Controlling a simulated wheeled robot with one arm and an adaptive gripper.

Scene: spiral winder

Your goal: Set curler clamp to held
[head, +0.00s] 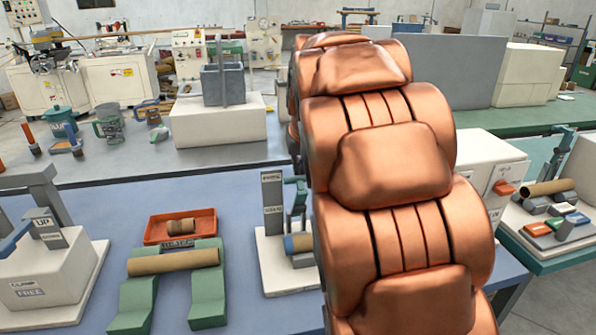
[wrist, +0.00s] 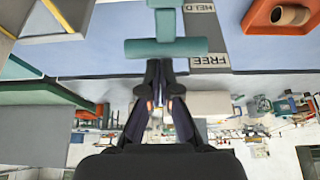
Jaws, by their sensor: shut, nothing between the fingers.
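The curler clamp's teal T-shaped handle (wrist: 166,48) is in the upper middle of the wrist view. Beside it a grey plate (wrist: 205,35) reads HELD at the top and FREE lower down; the crossbar appears nearer FREE. In the head view the clamp's teal lever (head: 296,192) stands beside an upright grey label post (head: 272,200), partly hidden by my arm. My gripper (wrist: 162,88) is shut and empty, its tips just below the crossbar in the wrist view. I cannot tell whether they touch it. My gripper is hidden in the head view.
A brown tube (head: 173,261) lies on a green cradle (head: 130,300) at left, before an orange tray (head: 163,231). A white box with a blue lever (head: 50,270) stands further left. My copper arm covers the middle. Blue bench surface (head: 120,205) is clear behind the tray.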

